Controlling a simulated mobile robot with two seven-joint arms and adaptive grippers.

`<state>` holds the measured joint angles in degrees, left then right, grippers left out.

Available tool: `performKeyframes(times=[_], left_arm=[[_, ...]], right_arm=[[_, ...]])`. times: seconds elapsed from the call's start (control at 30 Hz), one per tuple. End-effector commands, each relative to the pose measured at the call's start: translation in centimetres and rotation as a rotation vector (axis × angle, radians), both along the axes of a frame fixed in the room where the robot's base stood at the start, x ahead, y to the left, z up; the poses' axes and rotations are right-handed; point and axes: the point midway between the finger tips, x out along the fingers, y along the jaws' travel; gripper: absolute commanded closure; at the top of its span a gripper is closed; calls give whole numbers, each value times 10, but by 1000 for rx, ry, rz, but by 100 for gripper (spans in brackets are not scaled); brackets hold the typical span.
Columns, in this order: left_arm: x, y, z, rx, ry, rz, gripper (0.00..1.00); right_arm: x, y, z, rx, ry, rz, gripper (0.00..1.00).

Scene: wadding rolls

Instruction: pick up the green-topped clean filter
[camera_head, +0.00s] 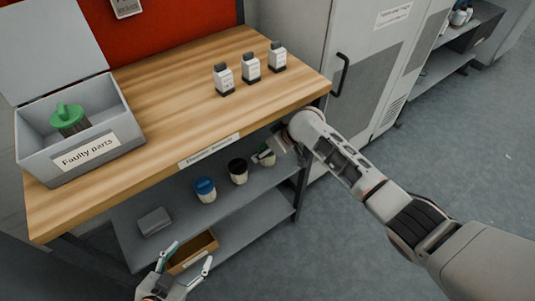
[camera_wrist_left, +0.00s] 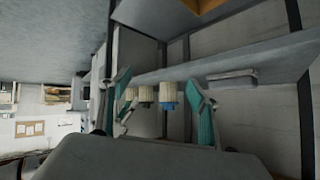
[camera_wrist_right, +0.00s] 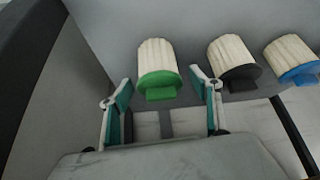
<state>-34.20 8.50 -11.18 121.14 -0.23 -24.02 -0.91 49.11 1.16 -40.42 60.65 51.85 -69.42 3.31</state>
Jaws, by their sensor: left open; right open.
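The clean filter with a green top (camera_wrist_right: 158,62) has a pale pleated body and stands on the shelf under the bench. In the right wrist view its green cap lies between the open fingertips of my right gripper (camera_wrist_right: 160,82), with gaps visible on both sides. In the head view the green-topped filter (camera_head: 266,157) is partly hidden by my right gripper and wrist. My left gripper (camera_head: 190,257) is open and empty, low in front of the lower shelf. Another green-topped filter (camera_head: 68,114), with a dark, dirty body, lies in the grey "Faulty parts" box (camera_head: 125,128).
A black-topped filter (camera_head: 238,171) and a blue-topped filter (camera_head: 205,190) stand beside the green one on the shelf (camera_head: 180,216). A grey block (camera_head: 154,221) and a brown bin (camera_head: 195,250) are lower left. Several bottles (camera_head: 250,68) stand on the wooden bench top (camera_head: 180,90).

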Motion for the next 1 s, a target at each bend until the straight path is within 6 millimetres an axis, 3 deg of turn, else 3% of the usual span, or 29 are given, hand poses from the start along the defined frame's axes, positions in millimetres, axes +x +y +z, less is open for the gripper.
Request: performKeyframes(times=[0.03, 0.17, 0.2, 0.53, 0.7, 1.0], left_arm=[[1, 0, 1, 0, -2, -1, 38], [2, 0, 0, 1, -3, -1, 38], [2, 0, 0, 1, -3, -1, 38], [0, 1, -2, 3, 2, -1, 38], [-1, 2, 3, 4, 1, 0, 38], [-3, 5, 7, 6, 11, 12, 38]], right_arm=[[0, 0, 0, 0, 0, 0, 45], [0, 0, 0, 0, 0, 0, 78], [0, 0, 0, 0, 0, 0, 80], [0, -1, 0, 0, 1, -1, 80], [0, 0, 10, 0, -2, 0, 80], [-27, -32, 11, -1, -4, -1, 80]])
